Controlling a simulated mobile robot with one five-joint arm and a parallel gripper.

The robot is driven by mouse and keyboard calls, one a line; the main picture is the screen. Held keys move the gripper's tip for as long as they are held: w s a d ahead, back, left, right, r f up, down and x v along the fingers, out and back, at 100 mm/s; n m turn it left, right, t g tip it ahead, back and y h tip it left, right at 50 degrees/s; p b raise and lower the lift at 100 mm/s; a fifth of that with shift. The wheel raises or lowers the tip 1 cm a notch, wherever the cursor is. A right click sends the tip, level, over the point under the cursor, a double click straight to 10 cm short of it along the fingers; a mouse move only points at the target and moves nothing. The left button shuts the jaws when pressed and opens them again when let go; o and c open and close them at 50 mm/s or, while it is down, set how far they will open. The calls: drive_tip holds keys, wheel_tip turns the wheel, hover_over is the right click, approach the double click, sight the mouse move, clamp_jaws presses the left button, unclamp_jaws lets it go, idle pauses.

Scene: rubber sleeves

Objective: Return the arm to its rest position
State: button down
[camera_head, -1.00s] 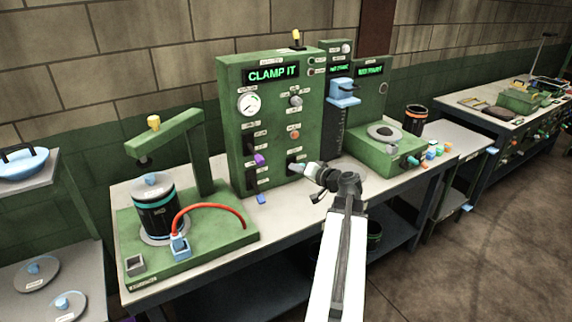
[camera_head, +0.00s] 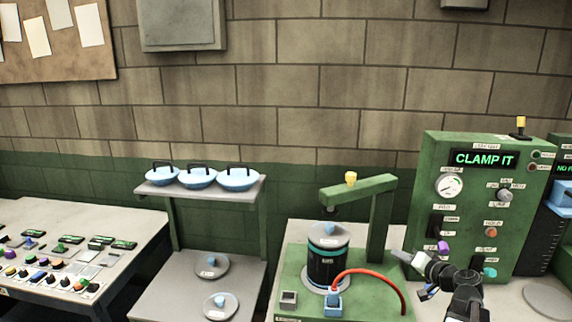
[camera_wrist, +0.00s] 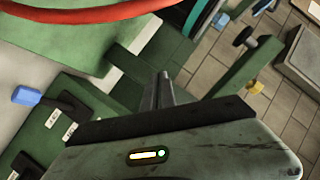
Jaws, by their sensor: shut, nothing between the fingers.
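My gripper (camera_head: 409,257) shows at the lower right of the head view, at the end of my dark arm, in front of the green panel (camera_head: 468,205) whose display reads "CLAMP IT". It is to the right of the green clamp stand (camera_head: 381,230), clear of the black canister (camera_head: 328,262) and the red hose (camera_head: 375,274). In the wrist view the fingers (camera_wrist: 164,88) are together with nothing held. The red hose crosses the top left there, and the stand's green arm (camera_wrist: 235,72) is at the right.
A shelf (camera_head: 245,192) with blue lidded pans (camera_head: 198,177) stands left of the clamp bench, with grey lids (camera_head: 211,266) below. A table of small parts (camera_head: 140,232) is at far left. A yellow-topped lever (camera_head: 521,122) rises from the panel.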

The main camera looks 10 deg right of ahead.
drive_tip(key=w+a+f+n+g+y, duration=0.1)
drive_tip(key=a, duration=0.4)
drive_tip(key=w+a+f+n+y, duration=0.1)
drive_tip(key=a, duration=0.4)
drive_tip(key=w+a+f+n+g, duration=0.1)
drive_tip(key=a, duration=0.4)
drive_tip(key=shift+w+a+g+y, duration=0.25)
drive_tip(key=shift+w+g+y, duration=0.05)
drive_tip(key=shift+w+y, duration=0.1)
drive_tip(key=s+a+f+n+g, duration=0.2)
drive_tip(key=s+a+f+g, duration=0.15)
drive_tip(key=a, duration=0.45)
drive_tip(key=s+a+f+n+g+h, duration=0.15)
drive_tip(key=a+f, duration=0.25)
drive_tip(key=a, duration=0.4)
drive_tip(key=s+a+f+n+g, duration=0.3)
drive_tip(key=a, duration=0.5)
drive_tip(key=s+d+f+m+g+h, duration=0.3)
drive_tip(key=s+d+h, duration=0.1)
drive_tip(key=s+d, duration=0.3)
drive_tip(key=shift+s+d+f+g, duration=0.15)
drive_tip(key=shift+d+g, duration=0.15)
drive_tip(key=c, duration=1.3)
unclamp_jaws()
drive_tip(key=shift+h, duration=0.25)
drive_tip(key=shift+c, duration=0.5)
